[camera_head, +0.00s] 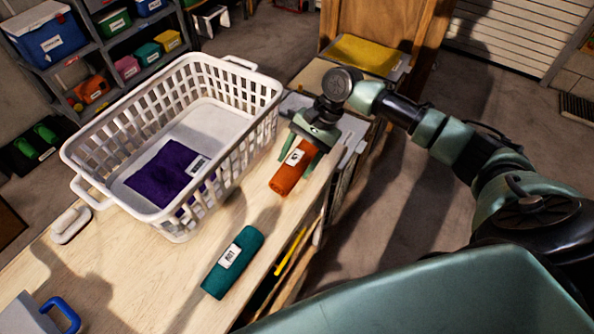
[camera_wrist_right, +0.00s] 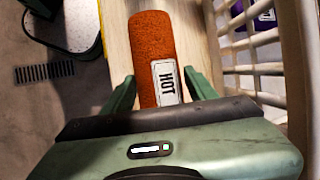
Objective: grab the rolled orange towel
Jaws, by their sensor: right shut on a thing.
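The rolled orange towel (camera_head: 288,176) with a white label is at the right side of the wooden table in the head view. My right gripper (camera_head: 301,150) is shut on it, one finger on each side. In the right wrist view the towel (camera_wrist_right: 152,50) lies between the fingers of my right gripper (camera_wrist_right: 163,92), its label reading "HOT". I cannot tell whether the towel touches the table. My left gripper is not in view.
A white laundry basket (camera_head: 105,148) with a folded purple cloth (camera_head: 165,174) stands left of the orange towel. A rolled teal towel (camera_head: 233,262) lies nearer on the table (camera_head: 150,290). A blue-handled object (camera_head: 62,314) is at the lower left.

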